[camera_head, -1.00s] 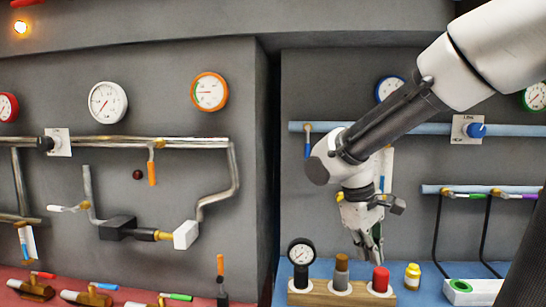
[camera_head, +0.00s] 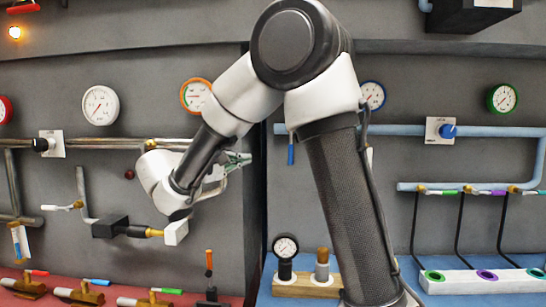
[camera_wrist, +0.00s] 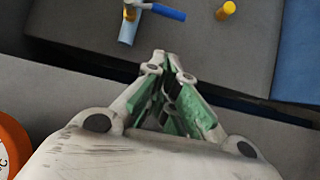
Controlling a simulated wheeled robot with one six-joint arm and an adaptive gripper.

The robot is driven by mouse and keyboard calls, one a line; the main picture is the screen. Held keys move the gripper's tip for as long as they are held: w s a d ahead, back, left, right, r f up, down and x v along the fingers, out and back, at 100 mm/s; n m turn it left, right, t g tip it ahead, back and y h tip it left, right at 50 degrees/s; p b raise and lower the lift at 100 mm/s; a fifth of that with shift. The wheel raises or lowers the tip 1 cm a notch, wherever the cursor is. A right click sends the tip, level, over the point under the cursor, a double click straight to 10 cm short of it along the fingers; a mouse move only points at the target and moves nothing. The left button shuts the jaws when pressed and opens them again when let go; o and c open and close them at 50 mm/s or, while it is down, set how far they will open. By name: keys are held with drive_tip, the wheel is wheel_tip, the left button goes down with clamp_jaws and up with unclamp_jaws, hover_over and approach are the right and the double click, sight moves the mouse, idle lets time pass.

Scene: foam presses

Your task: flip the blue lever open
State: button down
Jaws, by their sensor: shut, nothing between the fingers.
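A blue lever (camera_head: 291,153) hangs down from the left end of the light blue pipe on the right wall panel. In the wrist view the blue lever (camera_wrist: 168,12) shows near the top edge, beside the light blue pipe end (camera_wrist: 129,27). My gripper (camera_head: 241,159) is in front of the left panel's right edge, left of this lever and pointing right. In the wrist view my gripper (camera_wrist: 166,62) has its green-padded fingers closed together, with nothing held. A clear gap separates the fingertips from the lever.
An orange-rimmed gauge (camera_head: 196,95) is just behind my arm. The right panel is set back from the left panel's edge. A wooden block (camera_head: 300,285) with upright fittings stands on the blue bench below. A yellow piece (camera_wrist: 225,10) is near the lever in the wrist view.

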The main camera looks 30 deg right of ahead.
drive_tip(key=shift+d, duration=0.15)
drive_tip(key=s+d+x, duration=0.1)
drive_tip(key=s+x, duration=0.1)
drive_tip(key=x, duration=1)
drive_tip(key=shift+s+d, duration=0.15)
drive_tip(key=shift+d, duration=0.25)
